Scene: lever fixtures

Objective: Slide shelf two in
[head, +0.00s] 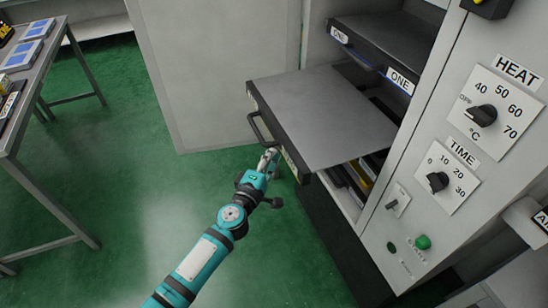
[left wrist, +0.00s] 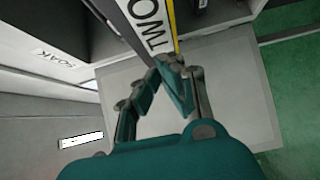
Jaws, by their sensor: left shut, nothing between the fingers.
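Shelf two (head: 325,110) is a flat grey tray that sticks out of the cabinet, with a dark front edge and a black bar handle (head: 257,130). In the left wrist view its front plate with the yellow-edged "TWO" label (left wrist: 150,22) is just beyond my fingers. My left gripper (head: 270,157) is shut and empty, at the shelf's front beside the handle's near end. Its fingertips (left wrist: 170,64) are close to the label's lower edge; I cannot tell whether they touch it. The right gripper is out of view.
Shelf one (head: 390,35) is above, at the back right. A control panel (head: 470,120) with heat and time knobs is on the right. A pale grey panel (head: 215,70) stands behind the shelf. A metal table (head: 40,75) is at the left; green floor between is clear.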

